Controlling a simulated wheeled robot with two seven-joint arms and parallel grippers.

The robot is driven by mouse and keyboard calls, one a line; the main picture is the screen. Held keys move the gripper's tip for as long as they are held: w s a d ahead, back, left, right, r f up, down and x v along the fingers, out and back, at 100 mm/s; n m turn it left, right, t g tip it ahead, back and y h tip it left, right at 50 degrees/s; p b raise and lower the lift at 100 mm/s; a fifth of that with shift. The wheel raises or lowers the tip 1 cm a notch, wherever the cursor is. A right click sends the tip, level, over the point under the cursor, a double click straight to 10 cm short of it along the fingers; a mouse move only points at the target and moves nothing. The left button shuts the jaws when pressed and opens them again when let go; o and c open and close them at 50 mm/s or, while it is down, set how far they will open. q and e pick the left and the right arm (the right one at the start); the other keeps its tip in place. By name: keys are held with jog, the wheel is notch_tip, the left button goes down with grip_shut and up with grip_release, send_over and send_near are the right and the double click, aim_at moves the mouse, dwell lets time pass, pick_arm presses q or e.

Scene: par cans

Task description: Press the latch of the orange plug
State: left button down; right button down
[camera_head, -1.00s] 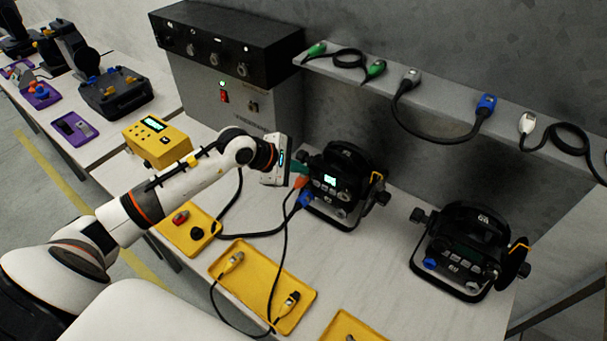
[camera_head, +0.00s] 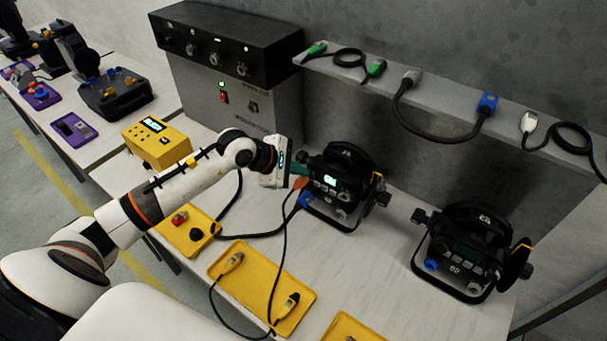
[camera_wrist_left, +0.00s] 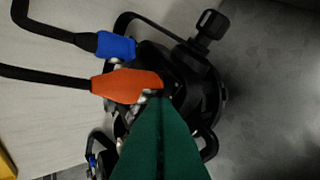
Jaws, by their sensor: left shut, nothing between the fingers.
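The orange plug (camera_head: 300,183) sits at the back of the nearer par can (camera_head: 335,190), with a black cable running from it. In the left wrist view the orange plug (camera_wrist_left: 128,86) lies at the tips of my green fingers, just beside the blue plug (camera_wrist_left: 116,46). My left gripper (camera_head: 299,170) is shut and empty, its fingertips at or very close to the orange plug's end by the can. I cannot tell whether they touch it. The fingers hide part of the can, and the latch is not clearly visible. My right gripper is not in view.
The blue plug (camera_head: 305,201) sits close below the orange one. A second par can (camera_head: 462,255) stands to the right. Yellow trays (camera_head: 262,285) hold connectors at the front. Cables lie on a shelf (camera_head: 445,100) behind. Bare table lies between the two cans.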

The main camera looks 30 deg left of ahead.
aim_at(299, 179)
pick_arm(q)
jog(key=shift+r, duration=0.7)
jog(key=shift+r+p, duration=1.4)
jog(key=shift+r, duration=1.15)
